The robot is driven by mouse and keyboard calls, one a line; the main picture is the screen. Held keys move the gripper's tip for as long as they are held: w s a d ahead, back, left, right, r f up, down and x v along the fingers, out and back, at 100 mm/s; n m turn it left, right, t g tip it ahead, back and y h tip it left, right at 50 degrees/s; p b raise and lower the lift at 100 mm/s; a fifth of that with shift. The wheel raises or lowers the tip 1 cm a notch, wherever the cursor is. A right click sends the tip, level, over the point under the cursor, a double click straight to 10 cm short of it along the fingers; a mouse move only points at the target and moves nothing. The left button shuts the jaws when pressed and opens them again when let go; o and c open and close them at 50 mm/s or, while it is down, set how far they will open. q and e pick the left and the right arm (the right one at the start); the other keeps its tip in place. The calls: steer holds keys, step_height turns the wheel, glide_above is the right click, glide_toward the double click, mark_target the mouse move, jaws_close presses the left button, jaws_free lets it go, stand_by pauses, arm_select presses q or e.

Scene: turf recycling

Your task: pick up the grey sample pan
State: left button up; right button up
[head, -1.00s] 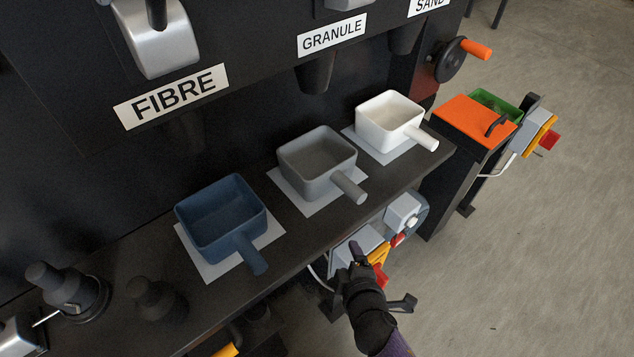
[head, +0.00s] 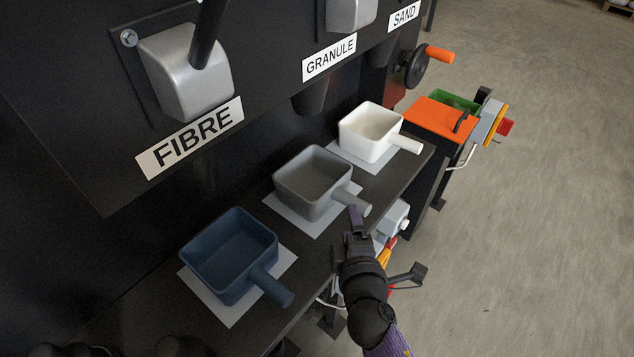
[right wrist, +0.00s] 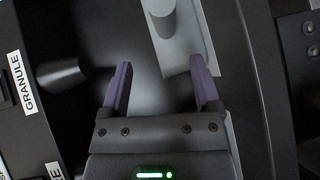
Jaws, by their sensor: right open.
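The grey sample pan (head: 300,197) stands upright on a pale mat on the dark shelf, between the blue and white pans, under the GRANULE label. Its handle (head: 354,203) points to the lower right, toward my right arm. My right gripper (head: 356,222) is open and empty at the handle's end. Its purple fingers overlap the handle in the head view, and I cannot tell if they touch it. In the right wrist view the open fingers (right wrist: 158,82) stand apart. A pale handle on a mat shows beyond them, and I cannot tell which pan it belongs to. My left gripper is not in view.
The blue pan (head: 222,270) stands at the near left and the white pan (head: 364,139) at the far right, each on a pale mat. The dark machine front rises behind the shelf. An orange-topped box (head: 440,118) stands past the shelf's far end.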

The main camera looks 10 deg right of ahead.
mark_target(346, 199)
steer(key=w, duration=0.3)
steer(key=w+f+b, duration=0.1)
steer(key=w, duration=0.1)
steer(key=w+f+b, duration=0.1)
steer(key=w, duration=0.2)
steer(key=shift+w+d+f, duration=0.2)
steer(key=shift+w+d, duration=0.1)
jaws_close()
